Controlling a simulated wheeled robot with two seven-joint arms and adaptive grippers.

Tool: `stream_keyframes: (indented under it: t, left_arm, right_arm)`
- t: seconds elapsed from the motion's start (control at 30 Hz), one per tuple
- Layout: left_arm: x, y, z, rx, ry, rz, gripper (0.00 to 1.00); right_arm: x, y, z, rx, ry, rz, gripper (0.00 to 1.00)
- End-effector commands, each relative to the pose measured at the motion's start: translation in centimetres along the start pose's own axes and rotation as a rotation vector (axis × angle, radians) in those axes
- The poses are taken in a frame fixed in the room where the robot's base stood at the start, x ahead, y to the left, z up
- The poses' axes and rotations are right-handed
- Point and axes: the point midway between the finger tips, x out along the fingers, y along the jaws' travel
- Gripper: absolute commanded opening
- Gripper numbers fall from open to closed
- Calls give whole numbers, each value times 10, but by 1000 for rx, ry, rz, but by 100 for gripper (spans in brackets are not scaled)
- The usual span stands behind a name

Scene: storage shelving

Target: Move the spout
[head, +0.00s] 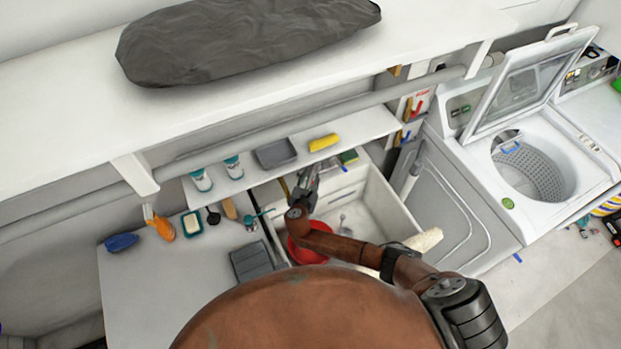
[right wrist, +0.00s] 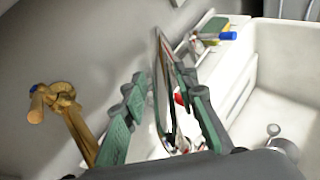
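A thin, curved, silver piece that looks like the spout (right wrist: 166,90) shows in the right wrist view, rising from the back of the sink. My right gripper (right wrist: 163,84) is open, with one green-padded finger on each side of this piece in the picture; I cannot tell whether either touches it. In the head view, my right gripper (head: 308,182) is over the back left of the white sink (head: 385,205), and it and my arm hide much of the spout. My left gripper is not in view.
A red basin (head: 308,246) is in the sink's left part, partly behind my arm. A shelf above holds a grey tray (head: 276,153) and a yellow sponge (head: 323,142). A brass tap-like piece (right wrist: 66,112) is left of the fingers. An open washer (head: 530,165) stands right.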

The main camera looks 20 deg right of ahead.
Motion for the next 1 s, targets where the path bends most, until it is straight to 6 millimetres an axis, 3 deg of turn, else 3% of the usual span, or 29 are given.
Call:
stream_keyframes:
  t: [0.47, 1.0]
  left_arm:
    - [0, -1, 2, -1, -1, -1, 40]
    - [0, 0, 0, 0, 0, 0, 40]
  right_arm:
    - [-7, -2, -2, -1, 3, -2, 35]
    - [-105, -1, -2, 0, 3, -1, 35]
